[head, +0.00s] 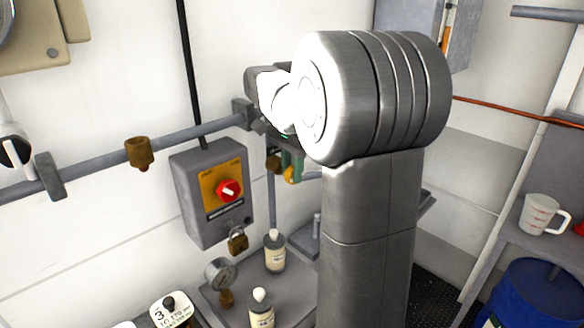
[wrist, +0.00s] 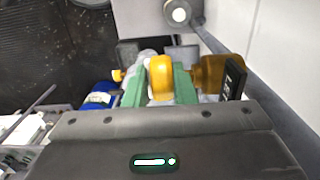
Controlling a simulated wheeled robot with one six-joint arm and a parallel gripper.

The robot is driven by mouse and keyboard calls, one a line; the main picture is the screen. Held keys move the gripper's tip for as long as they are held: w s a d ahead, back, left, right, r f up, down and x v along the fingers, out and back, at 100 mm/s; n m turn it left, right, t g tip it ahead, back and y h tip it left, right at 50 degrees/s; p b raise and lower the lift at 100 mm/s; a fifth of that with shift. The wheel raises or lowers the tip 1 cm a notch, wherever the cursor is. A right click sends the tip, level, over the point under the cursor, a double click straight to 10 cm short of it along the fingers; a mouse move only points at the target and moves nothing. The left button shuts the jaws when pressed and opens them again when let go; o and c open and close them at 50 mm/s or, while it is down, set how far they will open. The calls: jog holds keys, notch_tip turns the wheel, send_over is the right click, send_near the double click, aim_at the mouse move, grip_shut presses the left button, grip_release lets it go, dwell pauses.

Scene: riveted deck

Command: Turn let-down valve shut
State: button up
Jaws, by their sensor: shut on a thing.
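The let-down valve shows as a yellow handle (wrist: 160,75) in the wrist view, with a brass-coloured body (wrist: 209,73) just to its right. My gripper (wrist: 159,88) has its two green-padded fingers on either side of the yellow handle, shut on it. In the head view a bit of the yellow handle (head: 291,175) shows below my gripper (head: 289,162), left of my arm. My arm hides most of the valve there, and I cannot tell how far the handle is turned.
A grey box (head: 213,193) with a red knob and a padlock (head: 237,240) is left of my gripper. Bottles (head: 275,252) and a gauge (head: 221,273) stand below. A pipe (head: 95,160) runs along the wall. A jug (head: 541,214) and blue drum (head: 530,295) are at right.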

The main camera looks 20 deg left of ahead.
jog(key=shift+w+d+r+g+p, duration=0.15)
jog(key=shift+g+p, duration=0.25)
jog(key=shift+p, duration=0.4)
jog(key=shift+y, duration=0.3)
jog(key=o, duration=1)
jog(key=r, duration=0.4)
jog(key=w+r, duration=0.1)
jog(key=r, duration=0.8)
jog(key=shift+w+d+r, duration=0.25)
jog(key=shift+w, duration=0.05)
jog(key=shift+f, duration=0.1)
